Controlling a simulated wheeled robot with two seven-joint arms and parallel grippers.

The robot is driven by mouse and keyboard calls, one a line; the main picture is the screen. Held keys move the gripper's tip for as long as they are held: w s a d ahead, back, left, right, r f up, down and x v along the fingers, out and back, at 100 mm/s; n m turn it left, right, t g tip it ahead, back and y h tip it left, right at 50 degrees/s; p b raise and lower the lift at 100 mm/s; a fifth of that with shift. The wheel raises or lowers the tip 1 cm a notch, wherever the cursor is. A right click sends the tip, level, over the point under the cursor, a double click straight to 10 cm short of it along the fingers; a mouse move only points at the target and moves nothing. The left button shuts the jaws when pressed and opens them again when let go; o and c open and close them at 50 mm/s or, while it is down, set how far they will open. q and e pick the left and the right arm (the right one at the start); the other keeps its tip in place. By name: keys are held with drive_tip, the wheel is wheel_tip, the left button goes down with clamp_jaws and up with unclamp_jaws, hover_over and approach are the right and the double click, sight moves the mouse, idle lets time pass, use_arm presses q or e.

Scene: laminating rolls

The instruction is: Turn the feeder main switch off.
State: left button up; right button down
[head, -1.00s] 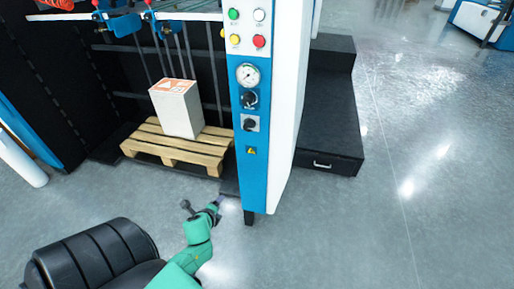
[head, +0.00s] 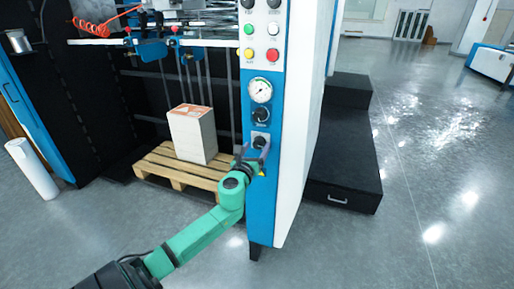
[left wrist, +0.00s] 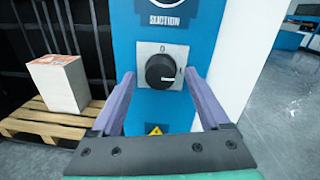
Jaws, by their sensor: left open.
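The feeder main switch is a black rotary knob (head: 260,142) on a light square plate, low on the blue control column (head: 262,205). My left gripper (head: 254,156) is at the column just below the knob in the head view. Its two purple fingers (left wrist: 158,88) are apart, one on each side of the knob, with nothing held. I cannot tell whether they touch it. My right gripper is not in view.
Above the switch are another black knob (head: 261,115), a pressure gauge (head: 261,90) and several coloured buttons (head: 261,30). A yellow warning label (left wrist: 157,130) is below. A paper stack (head: 193,134) stands on a wooden pallet (head: 160,165) to the left. Black steps (head: 342,150) are at right.

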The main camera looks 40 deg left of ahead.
use_arm(q)
drive_tip(key=shift+w+a, duration=0.2)
drive_tip(key=shift+w, duration=0.4)
clamp_jaws()
drive_tip(key=shift+n, duration=0.4)
drive_tip(key=n+p, duration=0.1)
drive_tip(key=n, duration=0.6)
drive_tip(key=shift+n+p, duration=0.4)
drive_tip(key=n+p, duration=0.1)
drive_tip(key=n, duration=0.3)
drive_tip(key=shift+a+h, duration=0.1)
drive_tip(key=shift+h, duration=0.3)
drive_tip(key=shift+s+n+h+p, duration=0.1)
drive_tip(key=shift+n+h+p, duration=0.35)
drive_tip(key=shift+n, duration=1.85)
